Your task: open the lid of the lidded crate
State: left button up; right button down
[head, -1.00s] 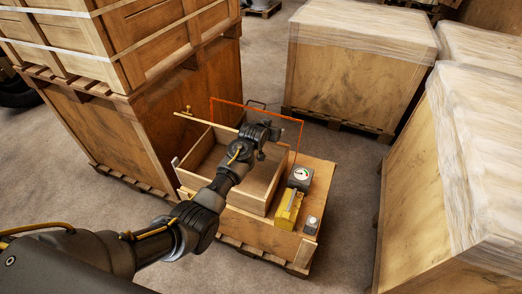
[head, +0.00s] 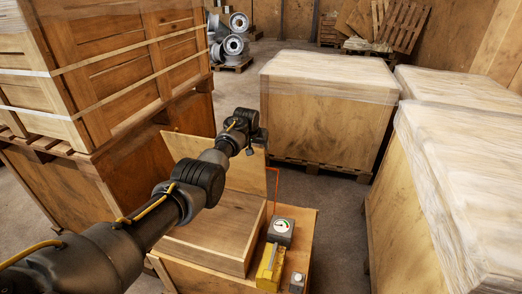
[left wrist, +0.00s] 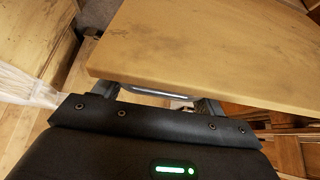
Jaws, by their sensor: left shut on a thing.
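The lidded crate (head: 245,250) is a light wooden box standing on a larger wooden base. Its lid (head: 238,172) is a flat wooden panel raised at the crate's back, its broad face showing. My left gripper (head: 249,143) is at the lid's upper right edge. In the left wrist view, the lid (left wrist: 210,45) fills the upper middle, with a metal handle (left wrist: 155,92) along its near edge. My left gripper (left wrist: 158,97) is shut on this handle. My arm hides part of the crate and lid. My right gripper is not in view.
A gauge box (head: 280,232), a yellow block (head: 270,265) and a small grey item (head: 297,282) sit right of the crate. A thin orange frame (head: 277,185) stands behind it. Stacked crates (head: 120,70) rise close on the left; wrapped crates (head: 325,105) stand behind.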

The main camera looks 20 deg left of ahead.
pick_arm(q)
jog(key=shift+w+d+f, duration=0.1)
jog(key=shift+d+f, duration=0.05)
jog(key=shift+f, duration=0.15)
jog(key=o, duration=0.9)
jog(key=shift+o, duration=1)
jog(key=v, duration=1)
jog(key=shift+w+r+b, duration=0.1)
jog(key=shift+r+b, duration=0.1)
jog(key=shift+b, duration=0.15)
jog(key=shift+f, duration=0.1)
